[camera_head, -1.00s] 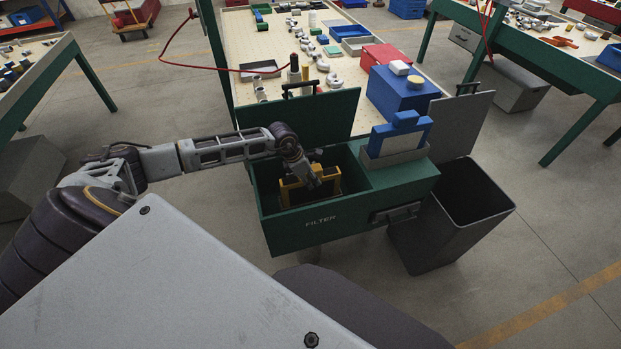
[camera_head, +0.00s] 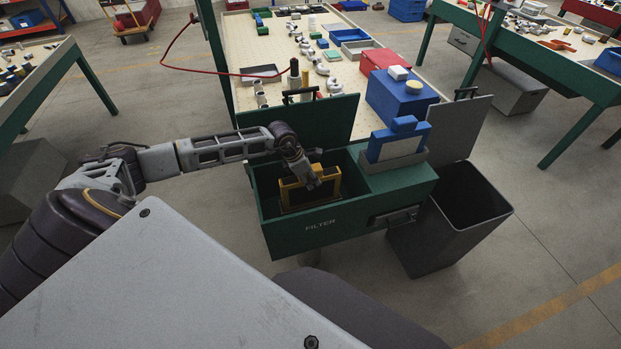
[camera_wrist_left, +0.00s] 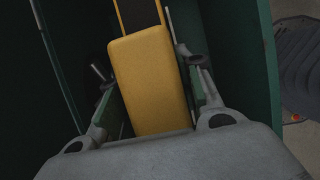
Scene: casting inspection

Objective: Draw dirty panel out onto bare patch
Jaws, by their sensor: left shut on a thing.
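The dirty panel (camera_head: 294,196), a dark sheet in a yellow frame, stands roughly upright inside the left part of the green box marked FILTER (camera_head: 350,219). My left gripper (camera_head: 313,181) is shut on the frame's top bar. In the left wrist view the yellow bar (camera_wrist_left: 148,85) lies between the two fingers of my left gripper (camera_wrist_left: 147,70). A blue-framed panel with a pale face (camera_head: 397,149) stands in a grey holder (camera_head: 400,160) on the box's right part. My right gripper is out of view.
The box's green lid (camera_head: 300,122) stands open behind the gripper. A dark grey bin (camera_head: 440,235) with its lid (camera_head: 460,125) raised stands right of the box. A blue case (camera_head: 397,95) and small parts lie on the bench behind. Bare top shows on the box's right (camera_head: 405,182).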

